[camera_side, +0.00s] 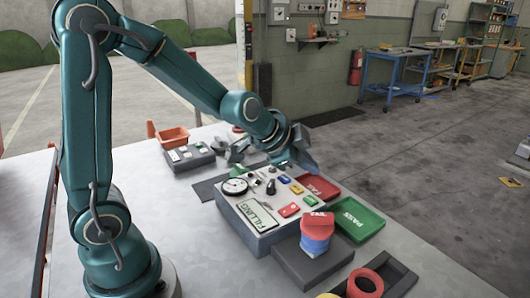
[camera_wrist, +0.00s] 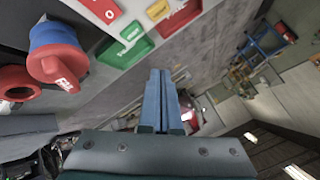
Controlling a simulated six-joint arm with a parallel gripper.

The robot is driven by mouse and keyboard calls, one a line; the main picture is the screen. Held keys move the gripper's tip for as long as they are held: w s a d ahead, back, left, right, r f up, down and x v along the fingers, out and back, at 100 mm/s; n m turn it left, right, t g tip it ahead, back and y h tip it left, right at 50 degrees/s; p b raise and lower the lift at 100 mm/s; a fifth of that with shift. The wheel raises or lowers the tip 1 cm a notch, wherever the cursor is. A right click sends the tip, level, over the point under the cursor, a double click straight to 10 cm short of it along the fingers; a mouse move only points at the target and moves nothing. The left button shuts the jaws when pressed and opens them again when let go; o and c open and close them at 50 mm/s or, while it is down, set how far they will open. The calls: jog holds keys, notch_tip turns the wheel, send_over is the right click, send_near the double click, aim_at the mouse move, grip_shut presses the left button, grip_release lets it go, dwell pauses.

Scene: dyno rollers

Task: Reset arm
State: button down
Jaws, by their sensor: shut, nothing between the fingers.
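My gripper (camera_side: 303,160) is at the end of my teal arm, above the back edge of a grey control box (camera_side: 262,226). In the wrist view its two blue fingers (camera_wrist: 160,78) are together with nothing between them. The box top carries a round gauge (camera_side: 235,186), a black knob (camera_side: 271,187), coloured buttons and a green FILLING label (camera_side: 257,213). My gripper appears to touch nothing.
A red FAIL tray (camera_side: 319,188) and green PASS tray (camera_side: 357,220) lie right of the box. A red-and-blue part (camera_side: 317,228) stands on a dark block (camera_side: 310,268). A red ring (camera_side: 365,284) is at the front. An orange bin (camera_side: 173,137) is behind.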

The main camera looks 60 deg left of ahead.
jog(key=s+d+r+n+t+h, duration=0.1)
jog(key=s+d+r, duration=0.3)
jog(key=s+r, duration=0.4)
jog(key=s+f+n+g, duration=0.2)
jog(key=s+n, duration=0.1)
jog(key=s, duration=0.3)
jog(key=s+f+n+g, duration=0.2)
jog(key=s+f+n, duration=0.1)
jog(key=s, duration=0.3)
jog(key=shift+s+a+f+n+g, duration=0.15)
jog(key=shift+a+f+n+g, duration=0.15)
jog(key=shift+n, duration=0.1)
